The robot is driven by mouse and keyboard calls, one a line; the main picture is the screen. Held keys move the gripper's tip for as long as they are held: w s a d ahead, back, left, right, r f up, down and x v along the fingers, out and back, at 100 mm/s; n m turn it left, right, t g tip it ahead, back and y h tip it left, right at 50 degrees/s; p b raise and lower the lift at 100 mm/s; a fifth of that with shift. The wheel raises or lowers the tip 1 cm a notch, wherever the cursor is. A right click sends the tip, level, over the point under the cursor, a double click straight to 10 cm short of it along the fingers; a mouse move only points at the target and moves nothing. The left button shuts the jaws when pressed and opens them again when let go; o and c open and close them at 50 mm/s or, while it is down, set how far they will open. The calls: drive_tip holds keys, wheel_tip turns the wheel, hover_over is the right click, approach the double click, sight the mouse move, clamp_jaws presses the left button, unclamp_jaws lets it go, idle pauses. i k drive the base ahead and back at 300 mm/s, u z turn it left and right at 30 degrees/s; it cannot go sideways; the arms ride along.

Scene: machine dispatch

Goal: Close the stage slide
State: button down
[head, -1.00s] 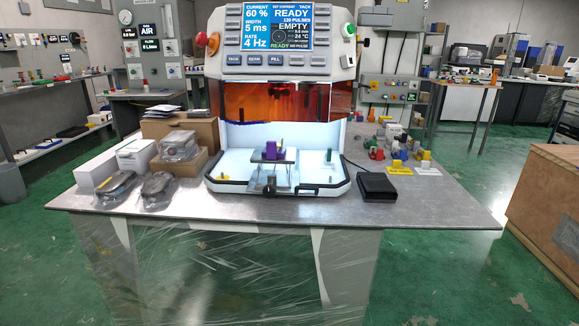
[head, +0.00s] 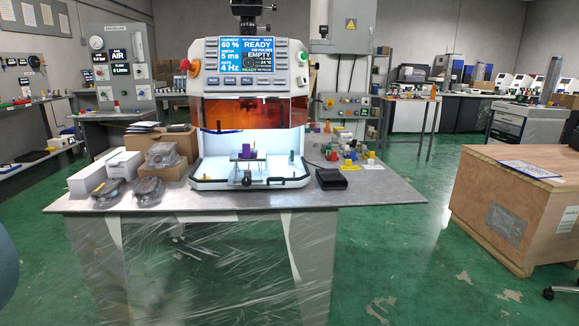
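The stage slide (head: 230,172) stands pulled forward on the white floor of the machine's chamber, in the head view. A dark round knob (head: 247,178) shows at its front, near the chamber's front lip. A purple block (head: 246,152) sits on the stage's small raised plate (head: 236,159). The machine (head: 250,64) stands on a grey table, and its orange window (head: 240,112) is above the lit chamber opening. The screen (head: 247,57) reads READY and EMPTY. My gripper is not in view.
Bagged parts (head: 110,193) and boxes (head: 92,178) crowd the table (head: 395,190) left of the machine. A black case (head: 331,179) and small coloured parts (head: 350,165) lie to its right. A wooden crate (head: 515,215) stands at right. Green floor between is clear.

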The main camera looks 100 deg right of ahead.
sight(259, 176)
drive_tip(key=z, duration=3.5)
drive_tip(key=k, duration=0.5)
drive_tip(key=z, duration=0.35)
